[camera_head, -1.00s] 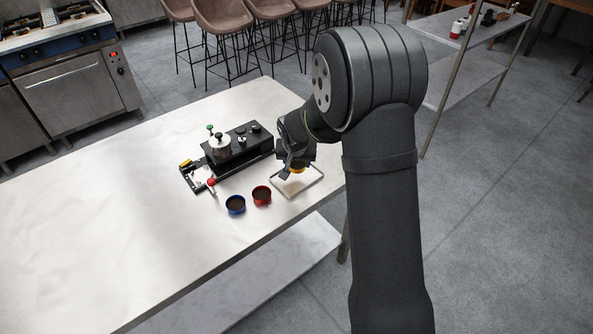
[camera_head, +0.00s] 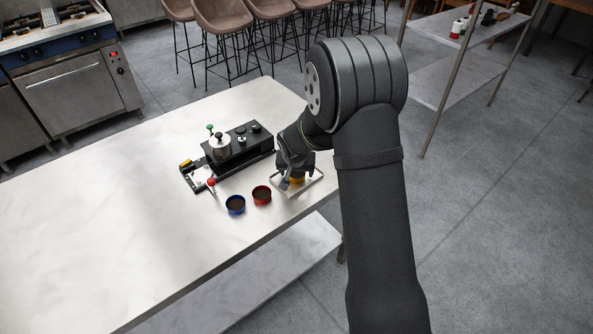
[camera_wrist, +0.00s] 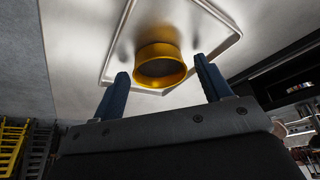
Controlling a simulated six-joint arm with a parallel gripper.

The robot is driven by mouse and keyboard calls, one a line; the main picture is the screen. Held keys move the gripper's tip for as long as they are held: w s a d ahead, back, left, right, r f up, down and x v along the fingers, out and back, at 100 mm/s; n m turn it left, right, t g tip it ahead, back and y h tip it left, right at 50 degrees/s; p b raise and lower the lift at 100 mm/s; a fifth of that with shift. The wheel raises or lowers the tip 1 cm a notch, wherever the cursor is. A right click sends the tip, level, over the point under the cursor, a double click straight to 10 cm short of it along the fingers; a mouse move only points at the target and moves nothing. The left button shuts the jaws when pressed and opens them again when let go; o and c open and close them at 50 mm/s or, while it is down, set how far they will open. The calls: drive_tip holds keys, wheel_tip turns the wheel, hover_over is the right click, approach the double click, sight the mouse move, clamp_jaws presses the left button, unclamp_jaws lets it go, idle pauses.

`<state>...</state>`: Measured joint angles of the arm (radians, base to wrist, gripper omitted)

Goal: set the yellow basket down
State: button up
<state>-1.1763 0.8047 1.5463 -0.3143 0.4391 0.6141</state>
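The yellow basket (camera_wrist: 160,54) is a short, round, open cup. In the wrist view it appears to stand upright on the shallow metal tray (camera_wrist: 226,22), near one edge. My gripper (camera_wrist: 161,68) is open, with one blue finger on each side of the basket and a visible gap on both sides. In the head view my gripper (camera_head: 291,184) is low over the tray (camera_head: 311,187), and a bit of the yellow basket (camera_head: 298,179) shows beside it. The fingers partly hide the basket there.
A blue cup (camera_head: 236,205) and a red cup (camera_head: 262,195) stand left of the tray. A black box-shaped machine (camera_head: 240,148) with knobs stands behind them. The left part of the steel table (camera_head: 100,210) is clear. The table's front edge is close to the tray.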

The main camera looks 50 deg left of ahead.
drive_tip(key=shift+r, duration=0.1)
drive_tip(key=v, duration=1.2)
drive_tip(key=shift+w, duration=0.1)
drive_tip(key=x, duration=1.2)
idle(0.3)
